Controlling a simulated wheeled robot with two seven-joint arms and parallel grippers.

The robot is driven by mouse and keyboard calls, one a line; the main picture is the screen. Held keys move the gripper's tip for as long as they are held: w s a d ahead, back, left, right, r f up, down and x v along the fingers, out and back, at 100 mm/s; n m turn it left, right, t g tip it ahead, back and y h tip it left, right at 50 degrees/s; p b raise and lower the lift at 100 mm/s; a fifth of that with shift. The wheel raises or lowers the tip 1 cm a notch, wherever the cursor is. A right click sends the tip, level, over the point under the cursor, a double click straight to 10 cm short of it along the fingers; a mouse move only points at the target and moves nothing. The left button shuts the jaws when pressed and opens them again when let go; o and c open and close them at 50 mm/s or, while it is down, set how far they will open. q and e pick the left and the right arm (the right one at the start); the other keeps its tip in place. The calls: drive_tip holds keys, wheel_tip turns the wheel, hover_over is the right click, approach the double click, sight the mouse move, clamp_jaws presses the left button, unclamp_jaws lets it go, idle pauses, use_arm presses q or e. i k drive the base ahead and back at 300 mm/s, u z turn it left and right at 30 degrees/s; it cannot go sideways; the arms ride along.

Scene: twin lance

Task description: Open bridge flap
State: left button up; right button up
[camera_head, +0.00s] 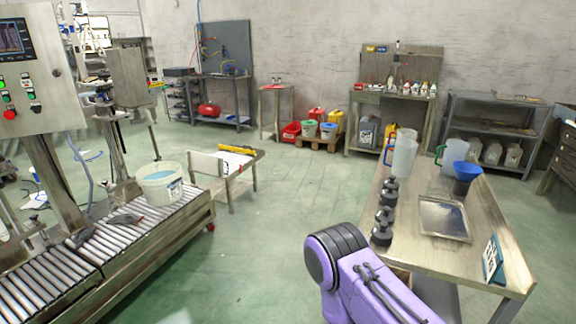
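I cannot pick out a bridge flap with certainty. A roller conveyor (125,247) runs along the left side, with a visible break across its rollers near its middle. A white bucket (160,186) with pale blue contents stands upright near its far end. A small grey tool-like object (125,218) lies on the rollers in front of the bucket. A pale upright panel (206,166) stands at the near edge of a low bench just past the conveyor. A purple and black link of my arm shows at the bottom, right of centre. Neither gripper is in view.
A control cabinet (28,75) stands over the conveyor. The low bench (238,170) holds a yellow level. At right, a worktable (408,262) holds dark bottles, jugs, a blue funnel and a metal tray. The green floor (270,235) between conveyor and worktable is clear.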

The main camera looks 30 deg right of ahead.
sight(206, 163)
drive_tip(key=z, duration=0.35)
drive_tip(key=i, duration=3.2)
drive_tip(key=z, duration=1.7)
drive_tip(key=i, duration=1.15)
drive_tip(key=u, duration=1.05)
